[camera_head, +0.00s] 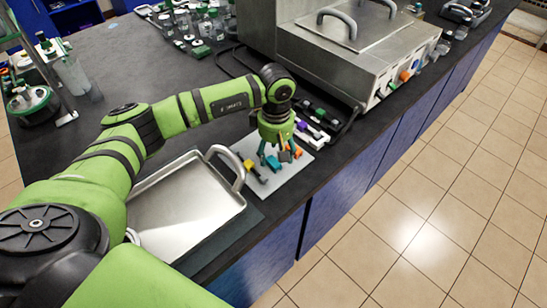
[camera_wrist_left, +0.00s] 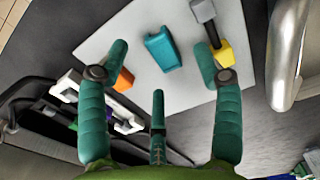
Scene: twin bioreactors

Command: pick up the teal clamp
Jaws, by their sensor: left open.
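The teal clamp (camera_wrist_left: 162,48) lies on a white mat (camera_wrist_left: 120,35). It also shows in the head view (camera_head: 274,163), partly hidden by my left gripper. My left gripper (camera_head: 278,152) points down over the mat. In the left wrist view its teal fingers (camera_wrist_left: 164,62) are spread open, with the clamp lying between and beyond the tips. I see no contact with the clamp. My right gripper is not in view.
An orange clamp (camera_wrist_left: 124,81) and a yellow clamp with a grey end (camera_wrist_left: 222,50) lie close to either side. A metal tray (camera_head: 185,205) with raised handles stands to the left. A rack of small parts (camera_head: 310,131) and a steel bath (camera_head: 345,45) stand behind.

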